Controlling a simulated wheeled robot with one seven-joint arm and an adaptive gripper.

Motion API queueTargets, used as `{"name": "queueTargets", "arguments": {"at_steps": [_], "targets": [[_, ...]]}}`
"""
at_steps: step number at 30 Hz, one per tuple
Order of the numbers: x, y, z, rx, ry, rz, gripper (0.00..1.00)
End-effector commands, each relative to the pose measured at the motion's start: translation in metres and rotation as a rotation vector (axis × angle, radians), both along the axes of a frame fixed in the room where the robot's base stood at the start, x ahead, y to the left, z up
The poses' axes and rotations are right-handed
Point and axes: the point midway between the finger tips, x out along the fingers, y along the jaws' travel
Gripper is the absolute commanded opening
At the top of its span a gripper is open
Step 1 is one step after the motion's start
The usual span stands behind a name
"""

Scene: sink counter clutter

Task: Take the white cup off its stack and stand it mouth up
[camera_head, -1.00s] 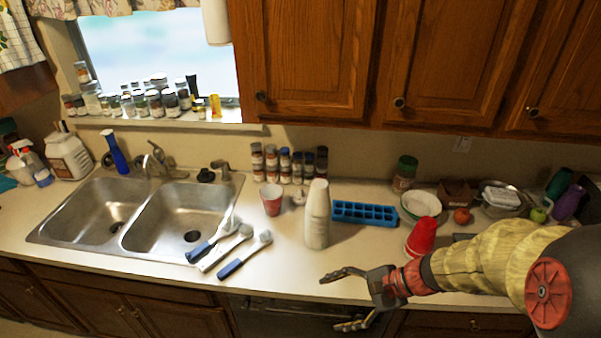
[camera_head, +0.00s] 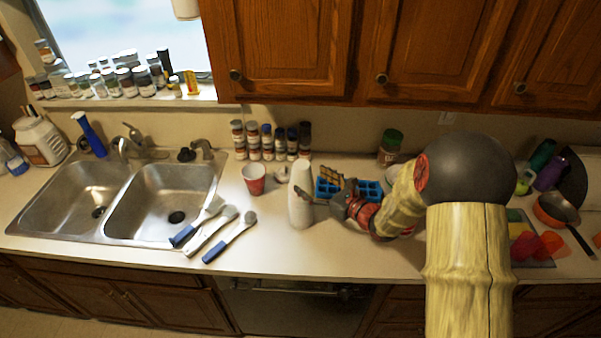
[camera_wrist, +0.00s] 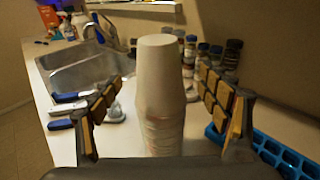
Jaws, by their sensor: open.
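The white cup (camera_wrist: 160,75) is mouth down on top of a tall stack of pale cups (camera_wrist: 163,135), seen between my fingers in the wrist view. In the head view the stack (camera_head: 301,195) stands upright on the counter. My gripper (camera_head: 325,185) is open at the right side of the stack. In the wrist view its two padded fingers (camera_wrist: 160,110) lie left and right of the stack, with gaps on both sides. I cannot tell how far ahead of the fingertips the stack is. The stack's base is hidden in the wrist view.
A blue ice tray (camera_head: 370,188) lies behind my gripper. A red cup (camera_head: 254,179) stands left of the stack, with several spice jars (camera_head: 270,142) behind. Brushes (camera_head: 210,228) lie by the sink (camera_head: 160,205). The front counter is clear.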

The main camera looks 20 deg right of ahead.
Motion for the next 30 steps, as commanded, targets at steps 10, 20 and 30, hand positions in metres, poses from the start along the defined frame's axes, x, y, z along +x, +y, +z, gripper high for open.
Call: {"name": "queueTargets", "arguments": {"at_steps": [10, 20, 30], "targets": [[0.035, 0.019, -0.002, -0.002, 0.0, 0.004, 0.76], [0.047, 0.024, -0.004, -0.002, 0.0, 0.001, 0.76], [0.047, 0.024, -0.004, -0.002, 0.0, 0.001, 0.58]]}}
